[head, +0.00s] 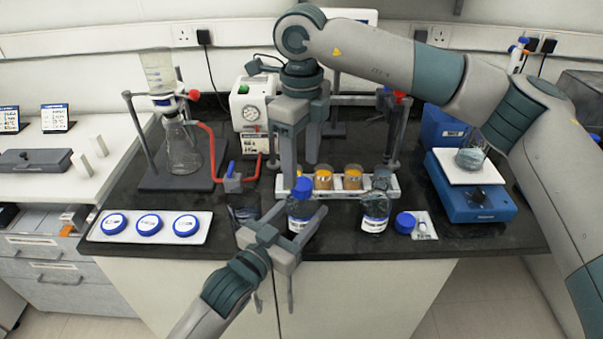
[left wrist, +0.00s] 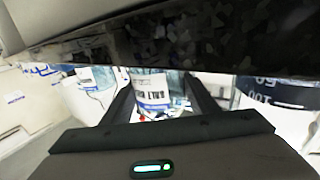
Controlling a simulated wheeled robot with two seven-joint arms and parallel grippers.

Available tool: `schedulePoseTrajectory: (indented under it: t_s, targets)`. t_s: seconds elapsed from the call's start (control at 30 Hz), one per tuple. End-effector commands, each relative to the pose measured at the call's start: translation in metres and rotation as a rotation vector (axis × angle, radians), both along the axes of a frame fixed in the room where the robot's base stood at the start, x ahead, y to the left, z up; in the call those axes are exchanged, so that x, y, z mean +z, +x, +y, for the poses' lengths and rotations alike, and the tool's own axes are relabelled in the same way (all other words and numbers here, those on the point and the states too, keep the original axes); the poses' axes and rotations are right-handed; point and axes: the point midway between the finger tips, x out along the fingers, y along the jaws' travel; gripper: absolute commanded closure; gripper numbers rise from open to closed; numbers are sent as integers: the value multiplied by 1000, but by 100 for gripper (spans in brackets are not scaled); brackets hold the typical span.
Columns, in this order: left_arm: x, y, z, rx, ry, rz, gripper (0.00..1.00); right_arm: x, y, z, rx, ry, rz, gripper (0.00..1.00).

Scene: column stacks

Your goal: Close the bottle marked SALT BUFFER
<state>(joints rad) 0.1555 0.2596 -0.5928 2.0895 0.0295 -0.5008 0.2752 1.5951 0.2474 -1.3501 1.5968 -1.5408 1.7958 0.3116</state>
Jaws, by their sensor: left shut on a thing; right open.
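A clear bottle (head: 299,221) with a blue cap (head: 302,187) on top stands at the front of the black bench. My left gripper (head: 300,215) is shut on this bottle, whose label (left wrist: 152,92) shows between the fingers in the left wrist view. My right gripper (head: 300,172) is open above it, fingers pointing down near the cap; whether they touch it I cannot tell. A second labelled bottle (head: 375,212) stands uncapped to the right. A loose blue cap (head: 405,222) lies beside it. I cannot read SALT BUFFER on either label.
A white rack (head: 392,187) with orange-topped jars stands just behind the bottles. A dark glass vessel (head: 243,214) is close left of the held bottle. A white tray (head: 98,236) holds blue-rimmed discs. A blue balance (head: 480,205) bears a beaker (head: 470,158) at right.

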Motion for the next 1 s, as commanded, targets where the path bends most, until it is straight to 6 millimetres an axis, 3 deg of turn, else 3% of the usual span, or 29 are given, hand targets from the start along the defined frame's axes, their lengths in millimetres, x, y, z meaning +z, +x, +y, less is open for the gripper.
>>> schedulePoseTrajectory:
  t_s: [0.2,0.4,0.83,0.87,0.93,1.0]
  targets:
    - [0,0,0,0,0,0,100,40,0,0,0,0,-1,43]
    - [0,0,0,0,0,0,100,64,0,0,-1,-1,1,43]
    - [0,0,0,0,0,0,100,73,0,0,0,0,0,43]
    - [0,0,0,0,0,0,42,73,0,0,0,0,0,43]
    - [0,0,0,0,0,0,25,73,0,0,0,0,0,43]
    - [0,0,0,0,0,0,25,73,0,0,0,0,0,43]
